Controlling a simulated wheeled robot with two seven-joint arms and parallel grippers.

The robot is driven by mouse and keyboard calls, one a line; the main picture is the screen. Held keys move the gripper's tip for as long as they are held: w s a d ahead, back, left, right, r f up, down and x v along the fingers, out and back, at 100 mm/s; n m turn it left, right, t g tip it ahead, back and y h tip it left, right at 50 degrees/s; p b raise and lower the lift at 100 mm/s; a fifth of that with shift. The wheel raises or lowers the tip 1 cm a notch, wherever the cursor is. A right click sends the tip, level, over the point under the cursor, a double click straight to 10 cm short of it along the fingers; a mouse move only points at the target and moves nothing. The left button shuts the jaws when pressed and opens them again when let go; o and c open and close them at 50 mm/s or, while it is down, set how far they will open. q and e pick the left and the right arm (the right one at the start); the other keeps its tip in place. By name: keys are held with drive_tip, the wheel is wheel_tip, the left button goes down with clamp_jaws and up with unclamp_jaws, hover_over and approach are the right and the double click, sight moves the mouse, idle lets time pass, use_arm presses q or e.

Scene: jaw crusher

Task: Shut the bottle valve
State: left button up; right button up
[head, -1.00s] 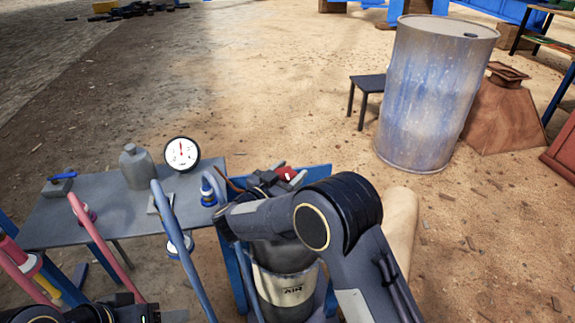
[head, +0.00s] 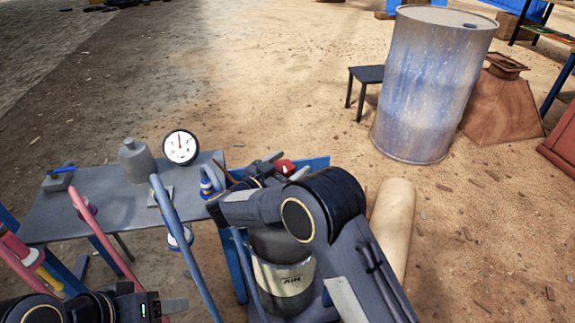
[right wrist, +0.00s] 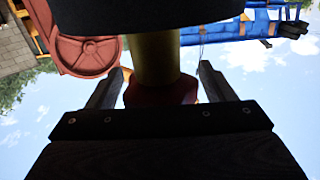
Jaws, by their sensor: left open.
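The air bottle (head: 283,282), a dark cylinder with a pale band reading "AIR", stands upright in front of me. Its red valve knob (head: 285,167) shows just above my right arm. My right gripper (head: 279,170) is at the knob, partly hidden by my wrist. In the right wrist view the fingers of my right gripper (right wrist: 158,85) stand wide apart on either side of the red knob (right wrist: 160,94), below a brass-coloured stem (right wrist: 155,58). Contact cannot be made out. My left gripper (head: 165,307) is low at the left, open and away from the bottle.
A grey table (head: 105,205) at the left holds a white dial gauge (head: 181,147) and a grey bottle-shaped item (head: 136,160). Blue (head: 185,250) and pink (head: 98,232) hoses rise before it. A drum (head: 432,85) and a stool (head: 366,75) stand farther back on open ground.

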drive_tip(key=shift+a, duration=0.1)
drive_tip(key=p+v, duration=0.1)
drive_tip(key=v, duration=0.6)
drive_tip(key=shift+s+a, duration=0.2)
drive_tip(key=shift+s, duration=0.15)
